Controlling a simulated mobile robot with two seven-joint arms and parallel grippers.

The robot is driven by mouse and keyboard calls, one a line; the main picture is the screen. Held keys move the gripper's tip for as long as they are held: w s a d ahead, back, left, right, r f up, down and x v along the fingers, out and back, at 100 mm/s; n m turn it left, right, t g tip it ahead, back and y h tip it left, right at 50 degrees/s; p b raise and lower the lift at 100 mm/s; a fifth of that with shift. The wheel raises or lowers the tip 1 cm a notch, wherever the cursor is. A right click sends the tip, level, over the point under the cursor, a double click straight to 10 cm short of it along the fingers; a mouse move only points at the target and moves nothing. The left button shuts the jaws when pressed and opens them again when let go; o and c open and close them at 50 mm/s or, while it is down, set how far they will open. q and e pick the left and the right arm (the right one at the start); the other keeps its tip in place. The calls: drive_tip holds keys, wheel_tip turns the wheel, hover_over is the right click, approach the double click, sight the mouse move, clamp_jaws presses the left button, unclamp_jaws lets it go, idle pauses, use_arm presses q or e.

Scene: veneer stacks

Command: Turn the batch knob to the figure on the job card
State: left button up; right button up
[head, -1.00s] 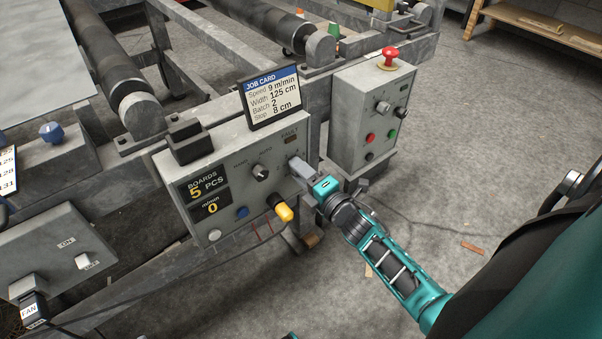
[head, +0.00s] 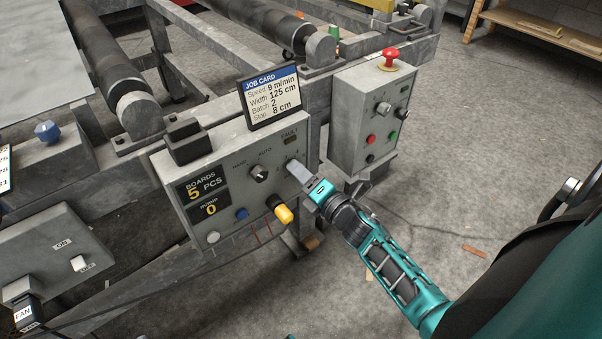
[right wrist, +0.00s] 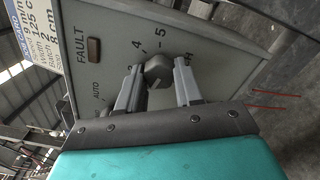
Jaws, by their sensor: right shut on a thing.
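The job card (head: 272,97) stands on top of the grey control box and reads Batch 2. It also reads speed 9 m/min, width 125 cm and stop 8 cm. My right gripper (head: 296,172) is at the right end of the box front and hides the batch knob in the head view. In the right wrist view the grey batch knob (right wrist: 157,70) sits between the two fingers of my right gripper (right wrist: 157,82), which is shut on it. Figures 4 and 5 show above the knob; others are partly hidden, and I cannot tell its setting for sure.
A yellow-tipped knob (head: 283,213) and a blue button (head: 241,214) sit below on the box. The hand/auto selector (head: 259,173) is left of my gripper. A second box (head: 362,118) with a red mushroom button (head: 390,57) stands close on the right.

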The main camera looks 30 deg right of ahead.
drive_tip(key=o, duration=1)
drive_tip(key=shift+o, duration=0.2)
use_arm(q)
drive_tip(key=shift+s+a+r+p, duration=0.1)
drive_tip(key=shift+a+r+p, duration=0.25)
drive_tip(key=shift+p, duration=0.5)
use_arm(e)
drive_tip(key=s+d, duration=0.1)
drive_tip(key=s, duration=1.2)
